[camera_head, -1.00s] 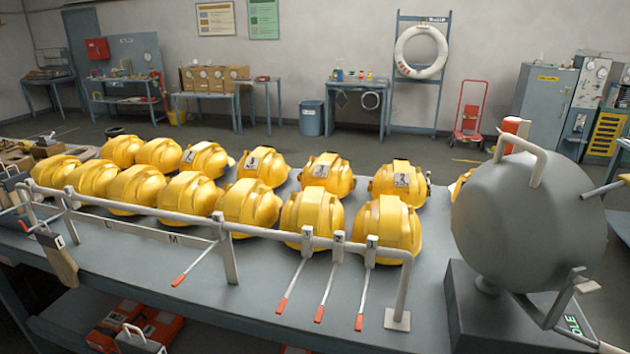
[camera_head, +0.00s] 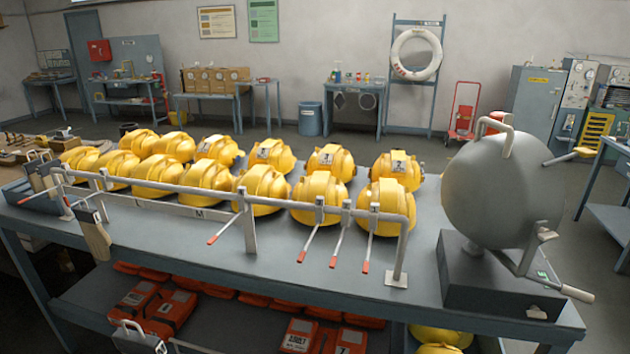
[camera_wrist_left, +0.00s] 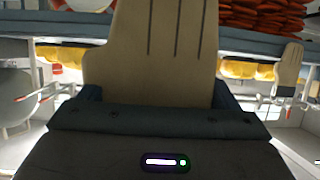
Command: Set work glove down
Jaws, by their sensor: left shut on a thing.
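A beige work glove (camera_wrist_left: 150,50) with dark lines and a dark cuff fills the middle of the left wrist view, very close to the camera. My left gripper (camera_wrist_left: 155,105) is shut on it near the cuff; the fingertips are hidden. This held glove cannot be made out in the head view. Another beige glove-like piece (camera_head: 95,236) hangs at the left end of the bench rail, and a similar one shows at the right of the left wrist view (camera_wrist_left: 289,66). My right gripper is not in view.
A grey bench (camera_head: 400,290) carries rows of yellow helmets (camera_head: 262,190) behind a pale rail (camera_head: 200,190) with red-tipped levers. A grey drum with a crank (camera_head: 500,190) stands at its right end. Orange packs (camera_head: 160,310) lie on the shelf below. Floor shows to the right.

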